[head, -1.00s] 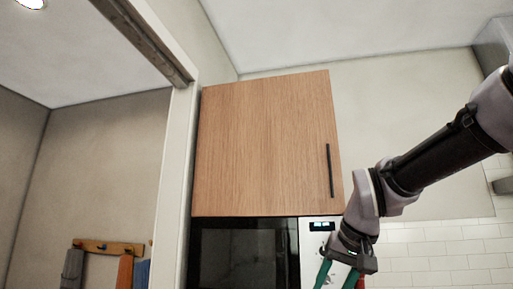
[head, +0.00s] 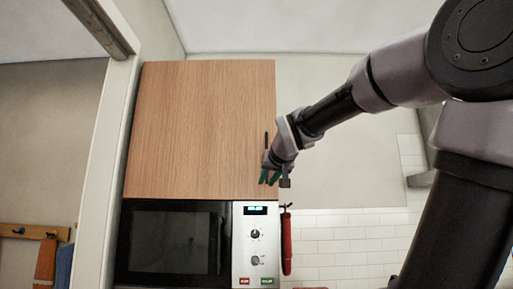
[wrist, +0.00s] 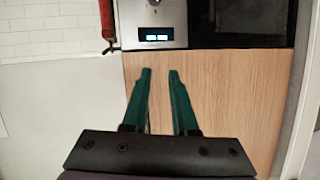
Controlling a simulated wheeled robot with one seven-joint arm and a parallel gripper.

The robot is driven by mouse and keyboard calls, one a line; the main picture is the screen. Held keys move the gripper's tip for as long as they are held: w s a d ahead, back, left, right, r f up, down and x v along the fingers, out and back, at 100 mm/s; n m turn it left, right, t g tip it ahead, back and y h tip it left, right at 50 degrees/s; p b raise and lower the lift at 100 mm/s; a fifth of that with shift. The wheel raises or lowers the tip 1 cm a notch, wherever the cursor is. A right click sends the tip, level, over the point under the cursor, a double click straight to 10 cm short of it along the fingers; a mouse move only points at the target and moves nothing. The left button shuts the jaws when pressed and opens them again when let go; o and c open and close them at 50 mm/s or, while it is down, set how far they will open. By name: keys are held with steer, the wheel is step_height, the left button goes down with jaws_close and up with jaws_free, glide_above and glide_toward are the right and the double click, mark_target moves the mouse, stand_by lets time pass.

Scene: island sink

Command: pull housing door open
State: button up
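The housing door (head: 200,130) is a wooden cabinet door above the microwave, and it looks closed. Its dark vertical handle (head: 266,139) is near the right edge; my gripper hides the lower part. My gripper (head: 269,179) is at the door's lower right corner, its green fingers pointing down and left. In the wrist view, which shows the scene upside down, the fingers (wrist: 160,71) are apart with bare wood between their tips. The door (wrist: 225,100) fills the middle there, and the handle is not clearly visible. I cannot tell whether the fingers touch the door.
The microwave (head: 170,243) with its silver control panel (head: 256,245) sits directly below the door. A red object (head: 286,243) hangs at its right side. A white door frame (head: 93,175) stands close on the left. The wall (head: 360,160) to the right is bare.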

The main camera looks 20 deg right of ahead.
steer(key=w+d+r+n+t+h, duration=0.1)
steer(key=w+d+r+t+h, duration=0.2)
steer(key=r, duration=1.1)
steer(key=shift+t+y, duration=0.3)
steer(key=shift+y, duration=0.3)
steer(key=x, duration=0.7)
steer(key=d+x, duration=0.1)
steer(key=x, duration=0.2)
steer(key=shift+w+d+f, duration=0.1)
steer(key=shift+w+f, duration=0.15)
jaws_close()
